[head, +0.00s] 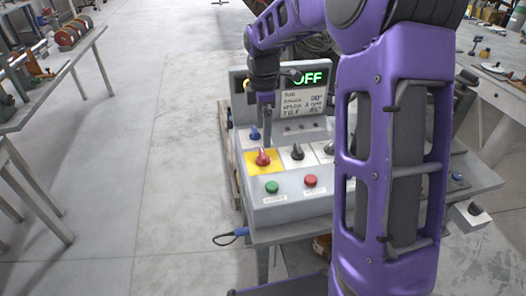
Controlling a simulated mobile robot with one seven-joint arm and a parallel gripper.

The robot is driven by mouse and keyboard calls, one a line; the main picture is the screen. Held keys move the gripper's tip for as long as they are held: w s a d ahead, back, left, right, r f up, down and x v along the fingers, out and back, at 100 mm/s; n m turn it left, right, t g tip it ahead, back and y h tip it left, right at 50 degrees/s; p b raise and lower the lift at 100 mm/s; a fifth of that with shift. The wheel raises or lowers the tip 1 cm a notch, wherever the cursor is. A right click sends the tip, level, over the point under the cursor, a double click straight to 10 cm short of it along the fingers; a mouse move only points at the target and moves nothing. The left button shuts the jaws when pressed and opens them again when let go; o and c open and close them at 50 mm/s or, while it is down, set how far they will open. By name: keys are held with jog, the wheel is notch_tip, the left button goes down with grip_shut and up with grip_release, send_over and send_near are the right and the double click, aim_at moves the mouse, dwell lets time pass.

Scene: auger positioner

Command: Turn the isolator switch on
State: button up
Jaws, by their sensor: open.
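The control box (290,205) stands on a bench, its screen (308,90) reading "OFF" in green. On its sloped front a red knob on a yellow plate (263,157) looks like the isolator switch; its exact angle is too small to tell. My gripper (267,103) is open and empty. It points down over the box's upper left, above and apart from the red knob in the picture. It hides part of the screen's left side.
A green button (272,187) and a red button (311,181) sit below the knob. A black knob (297,152) is to its right, and a blue knob (254,134) above. My arm hides the box's right side.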

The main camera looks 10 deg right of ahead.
aim_at(263, 153)
notch_tip(263, 153, down, 8)
jog(key=shift+r+b, duration=0.25)
jog(key=shift+b, duration=0.15)
jog(key=c, duration=1.4)
jog(key=shift+o, duration=0.2)
